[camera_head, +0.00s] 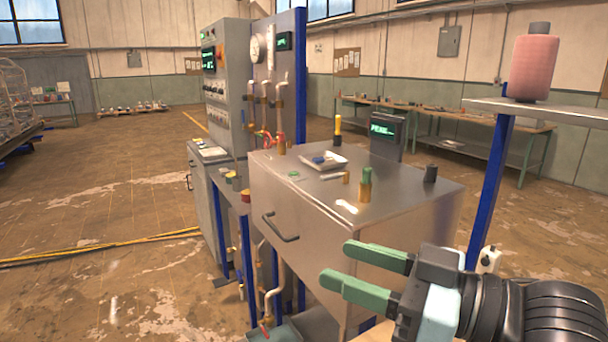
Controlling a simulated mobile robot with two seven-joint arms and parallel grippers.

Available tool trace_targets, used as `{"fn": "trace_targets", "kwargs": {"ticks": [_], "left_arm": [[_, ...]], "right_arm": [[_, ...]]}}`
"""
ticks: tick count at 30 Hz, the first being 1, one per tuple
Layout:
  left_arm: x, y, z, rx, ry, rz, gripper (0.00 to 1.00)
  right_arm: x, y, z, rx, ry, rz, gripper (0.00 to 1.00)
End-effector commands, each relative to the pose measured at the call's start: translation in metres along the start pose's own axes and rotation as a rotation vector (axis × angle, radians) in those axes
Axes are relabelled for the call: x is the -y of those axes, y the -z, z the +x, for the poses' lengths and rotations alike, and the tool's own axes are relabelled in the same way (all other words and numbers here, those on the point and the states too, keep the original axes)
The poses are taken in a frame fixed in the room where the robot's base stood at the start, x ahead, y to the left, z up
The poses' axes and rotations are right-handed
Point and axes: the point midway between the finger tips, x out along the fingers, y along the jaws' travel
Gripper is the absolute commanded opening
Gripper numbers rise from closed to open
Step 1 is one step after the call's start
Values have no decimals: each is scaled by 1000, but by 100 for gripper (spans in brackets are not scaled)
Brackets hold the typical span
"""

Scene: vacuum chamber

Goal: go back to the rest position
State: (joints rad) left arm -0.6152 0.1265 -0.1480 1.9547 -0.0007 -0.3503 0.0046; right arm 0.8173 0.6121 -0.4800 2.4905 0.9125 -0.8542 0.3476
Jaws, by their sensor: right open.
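My right gripper (335,264) reaches in from the lower right of the head view. Its two green fingers point left and stand apart, with nothing between them. It is in front of the steel cabinet (300,215), and its fingers overlap the cabinet's front in the picture. I cannot tell the exact gap to the cabinet. My left gripper is not in view.
The cabinet top holds a small tray (323,162), a green-capped brass fitting (365,186), a black knob (431,173) and a display (386,134). A blue post (490,190) carries a shelf with a pink spool (534,67). The floor at left is largely open, with yellow hoses (100,247).

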Motion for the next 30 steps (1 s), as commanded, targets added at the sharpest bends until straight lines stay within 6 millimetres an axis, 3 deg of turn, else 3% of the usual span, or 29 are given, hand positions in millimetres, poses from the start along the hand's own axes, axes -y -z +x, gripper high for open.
{"fn": "trace_targets", "kwargs": {"ticks": [8,14,18,22,26,30], "left_arm": [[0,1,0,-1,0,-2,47],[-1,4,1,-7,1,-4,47],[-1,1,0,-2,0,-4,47],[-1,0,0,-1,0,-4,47],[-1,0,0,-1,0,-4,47],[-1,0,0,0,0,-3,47]], "right_arm": [[-41,-52,8,-23,-120,108,47],[-75,-123,4,-9,-264,195,47],[-93,-193,-10,37,-393,248,47],[-96,-266,-32,111,-509,285,47],[-85,-341,-63,213,-615,309,47],[-56,-418,-104,347,-707,322,47]]}}
